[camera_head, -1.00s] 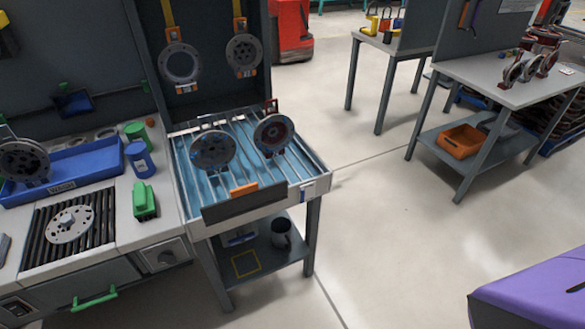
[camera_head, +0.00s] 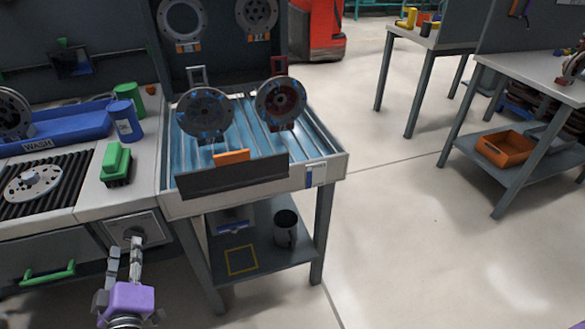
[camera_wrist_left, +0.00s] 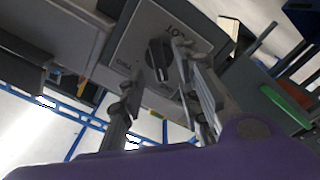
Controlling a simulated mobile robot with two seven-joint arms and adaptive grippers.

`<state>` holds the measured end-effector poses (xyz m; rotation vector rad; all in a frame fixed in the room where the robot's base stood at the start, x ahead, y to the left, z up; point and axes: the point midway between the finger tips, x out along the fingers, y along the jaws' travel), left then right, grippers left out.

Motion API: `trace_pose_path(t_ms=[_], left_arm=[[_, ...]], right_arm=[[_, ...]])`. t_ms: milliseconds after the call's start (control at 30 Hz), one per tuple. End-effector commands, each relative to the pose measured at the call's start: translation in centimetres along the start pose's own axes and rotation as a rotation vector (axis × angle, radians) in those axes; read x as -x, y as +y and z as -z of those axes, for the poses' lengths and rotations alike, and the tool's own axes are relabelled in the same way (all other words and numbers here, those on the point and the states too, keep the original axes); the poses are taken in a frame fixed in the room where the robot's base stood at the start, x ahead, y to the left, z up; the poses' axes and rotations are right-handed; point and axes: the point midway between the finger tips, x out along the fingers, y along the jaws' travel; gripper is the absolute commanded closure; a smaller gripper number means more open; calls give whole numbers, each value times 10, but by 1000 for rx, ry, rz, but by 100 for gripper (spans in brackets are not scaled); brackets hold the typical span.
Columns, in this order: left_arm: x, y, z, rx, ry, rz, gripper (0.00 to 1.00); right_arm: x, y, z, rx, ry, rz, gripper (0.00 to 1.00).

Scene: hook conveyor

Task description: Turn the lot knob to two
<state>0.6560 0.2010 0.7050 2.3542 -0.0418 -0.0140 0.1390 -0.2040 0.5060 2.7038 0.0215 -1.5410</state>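The lot knob (camera_wrist_left: 159,61) is a dark round knob on a light grey panel (camera_wrist_left: 124,48) in the left wrist view. The panel carries the lettering "LOT" above the knob, and a smaller label sits at its left. My left gripper (camera_wrist_left: 158,68) is open, with one finger on each side of the knob; I cannot tell whether they touch it. In the head view the left gripper (camera_head: 127,248) is in front of the knob panel (camera_head: 113,229) under the counter, and its fingers partly hide the knob.
A green brush (camera_head: 117,163) and a blue cup (camera_head: 127,121) stand on the counter above. A blue slatted table (camera_head: 322,172) with two hanging discs is to the right, its leg near my gripper. A green drawer handle (camera_head: 50,272) is at left.

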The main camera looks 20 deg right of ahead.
Motion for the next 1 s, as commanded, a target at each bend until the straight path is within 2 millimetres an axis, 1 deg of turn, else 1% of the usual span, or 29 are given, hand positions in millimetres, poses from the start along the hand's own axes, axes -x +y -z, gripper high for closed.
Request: trace_pose_path(t_ms=[33,100,200,333,567,800,1000], left_arm=[[-9,0,0,0,0,-1,69],[-18,0,0,0,0,0,69],[-28,-1,0,-1,0,1,69],[-33,-1,-1,-2,-1,2,69],[-33,-1,-1,-1,-1,2,69],[-33,-1,-1,-1,-2,2,100],[-33,-1,-1,-3,-2,2,100]], right_arm=[[-2,-1,1,-1,3,1,60],[-3,-1,0,-1,1,1,60],[-4,-1,-2,-2,-2,1,60],[-4,0,-2,-2,-3,1,60],[-4,0,-2,-2,-3,1,60],[-4,0,-2,0,-3,0,60],[-4,1,-2,0,-3,0,60]])
